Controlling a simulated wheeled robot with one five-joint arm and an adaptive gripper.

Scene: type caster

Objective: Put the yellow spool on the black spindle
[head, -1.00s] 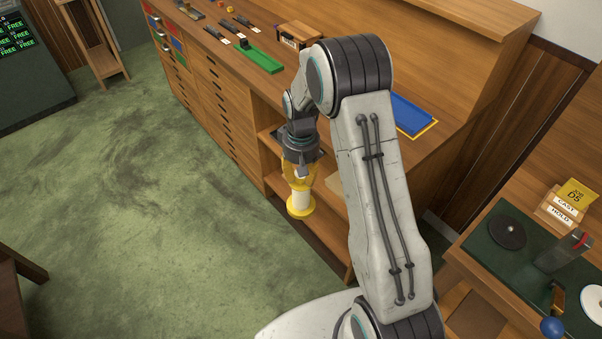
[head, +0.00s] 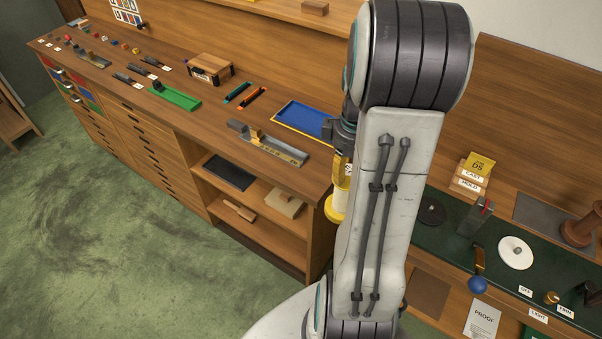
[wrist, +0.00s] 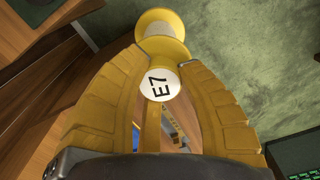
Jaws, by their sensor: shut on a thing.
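The yellow spool (head: 336,208) hangs below my gripper (head: 343,172), beside the right end of the long bench and partly hidden by my arm. In the wrist view the spool (wrist: 161,24) has yellow flanges and a pale middle, beyond the yellow fingers of my gripper (wrist: 160,68). My gripper is shut on the spool. A black disc with a small centre post (head: 431,211), which looks like the black spindle, is on the green-topped bench at right. It is small, and the spool is apart from it.
The green-topped bench (head: 455,238) also holds a grey upright block (head: 475,215), a white disc (head: 516,252), a blue ball on a handle (head: 478,285) and card holders (head: 474,176). The long wooden bench (head: 215,122) carries a blue tray (head: 303,121). Green floor is clear at left.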

